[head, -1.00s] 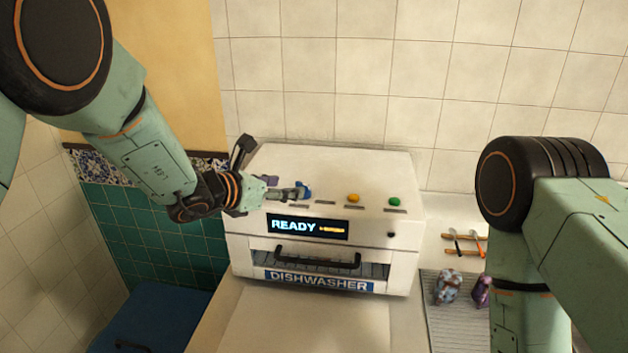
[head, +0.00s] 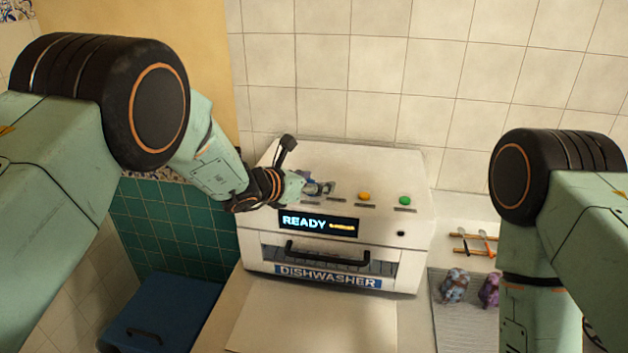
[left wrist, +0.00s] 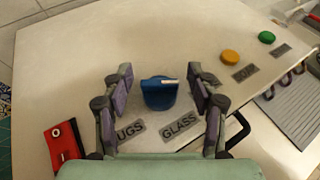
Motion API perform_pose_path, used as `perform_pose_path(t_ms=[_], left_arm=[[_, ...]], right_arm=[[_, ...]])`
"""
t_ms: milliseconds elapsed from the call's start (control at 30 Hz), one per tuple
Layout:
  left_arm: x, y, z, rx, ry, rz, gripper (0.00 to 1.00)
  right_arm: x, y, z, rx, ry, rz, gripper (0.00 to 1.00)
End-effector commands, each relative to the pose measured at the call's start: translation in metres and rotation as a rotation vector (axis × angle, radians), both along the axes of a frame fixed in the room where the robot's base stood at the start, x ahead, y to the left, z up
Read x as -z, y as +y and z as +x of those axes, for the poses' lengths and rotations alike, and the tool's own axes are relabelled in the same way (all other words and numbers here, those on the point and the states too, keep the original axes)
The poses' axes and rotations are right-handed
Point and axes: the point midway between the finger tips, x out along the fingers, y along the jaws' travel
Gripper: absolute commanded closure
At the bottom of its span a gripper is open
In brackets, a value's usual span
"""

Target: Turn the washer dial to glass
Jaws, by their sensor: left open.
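The white dishwasher (head: 345,277) stands against the tiled wall, its display (head: 318,223) reading READY. In the left wrist view a blue dial (left wrist: 159,95) with a white mark on its far edge sits on the top panel. A label ending in UGS (left wrist: 130,131) and a GLASS label (left wrist: 180,124) lie on the near side of the dial, left and right. My left gripper (head: 318,188) is open over the panel, one finger on each side of the dial, with gaps to both. In the head view the gripper largely covers the dial. My right gripper is out of view.
A yellow button (head: 363,196) and a green button (head: 404,200) sit to the right on the panel. A dark door handle (head: 327,257) crosses the front. Patterned objects (head: 454,286) stand on a ridged mat at right. A blue box (head: 165,315) is at lower left.

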Motion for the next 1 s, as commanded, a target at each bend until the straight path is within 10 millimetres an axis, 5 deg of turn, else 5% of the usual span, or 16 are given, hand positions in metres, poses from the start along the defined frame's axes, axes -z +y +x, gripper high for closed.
perform_pose_path(t_ms=[233, 867, 1000], left_arm=[[0.0004, -0.0009, 0.0013, 0.0, 0.0, 0.001, 0.42], [0.0, -0.001, 0.0011, 0.001, -0.001, 0.001, 0.95], [-0.0001, -0.001, 0.0013, 0.004, -0.002, 0.001, 0.97]], right_arm=[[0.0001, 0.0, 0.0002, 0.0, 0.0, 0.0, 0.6], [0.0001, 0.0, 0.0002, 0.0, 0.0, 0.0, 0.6], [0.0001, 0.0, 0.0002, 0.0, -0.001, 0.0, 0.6]])
